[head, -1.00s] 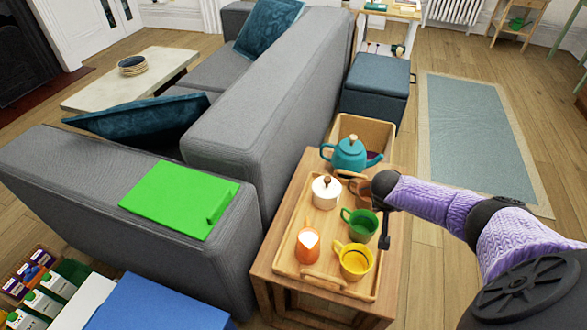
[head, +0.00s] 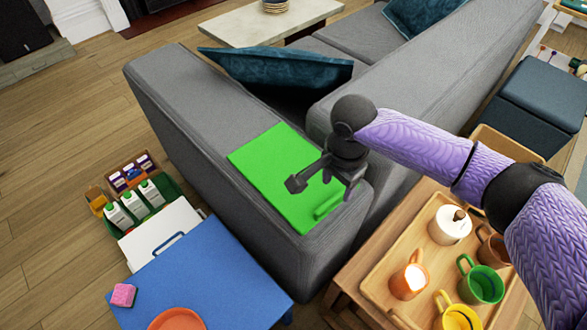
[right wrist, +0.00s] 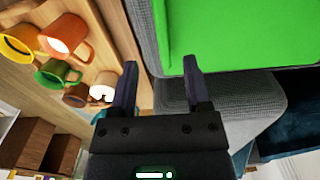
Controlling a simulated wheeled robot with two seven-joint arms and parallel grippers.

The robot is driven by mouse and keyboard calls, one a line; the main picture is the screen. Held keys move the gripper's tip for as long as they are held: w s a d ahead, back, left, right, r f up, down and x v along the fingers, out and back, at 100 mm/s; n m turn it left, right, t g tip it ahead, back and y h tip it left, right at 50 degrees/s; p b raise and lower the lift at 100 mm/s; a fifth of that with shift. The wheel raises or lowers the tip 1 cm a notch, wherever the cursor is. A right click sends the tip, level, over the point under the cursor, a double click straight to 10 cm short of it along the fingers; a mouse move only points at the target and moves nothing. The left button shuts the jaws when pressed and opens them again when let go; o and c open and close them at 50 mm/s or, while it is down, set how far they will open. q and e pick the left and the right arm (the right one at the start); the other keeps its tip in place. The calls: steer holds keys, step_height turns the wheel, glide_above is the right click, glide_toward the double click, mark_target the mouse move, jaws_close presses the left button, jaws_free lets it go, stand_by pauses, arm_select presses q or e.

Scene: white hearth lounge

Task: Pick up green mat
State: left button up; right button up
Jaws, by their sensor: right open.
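The bright green mat (head: 265,165) lies flat on the grey sofa's armrest, with a raised roll or ridge along its near right edge. It also shows at the top of the right wrist view (right wrist: 240,35). My right gripper (head: 320,185) is over the mat in the head view and hides part of it. In the right wrist view my right gripper (right wrist: 160,78) is open and empty, with the armrest edge and part of the mat beyond its fingers. I cannot tell the height of the gripper above the mat. My left gripper is not in view.
A wooden table with a tray (head: 385,270) of cups, a creamer and a white pot (head: 450,225) stands right of the armrest. A blue table (head: 210,275) stands in front, with cartons (head: 135,205) beside it. A dark teal cushion (head: 280,70) lies behind the mat.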

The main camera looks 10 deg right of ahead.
mark_target(333, 199)
step_height(333, 199, down, 6)
steer(key=b, duration=0.3)
steer(key=shift+a+r+b, duration=0.1)
steer(key=shift+a+b, duration=0.05)
steer(key=shift+b, duration=0.2)
steer(key=shift+w+f, duration=0.1)
steer(key=shift+f, duration=0.3)
steer(key=shift+r, duration=0.3)
steer(key=c, duration=0.4)
jaws_close()
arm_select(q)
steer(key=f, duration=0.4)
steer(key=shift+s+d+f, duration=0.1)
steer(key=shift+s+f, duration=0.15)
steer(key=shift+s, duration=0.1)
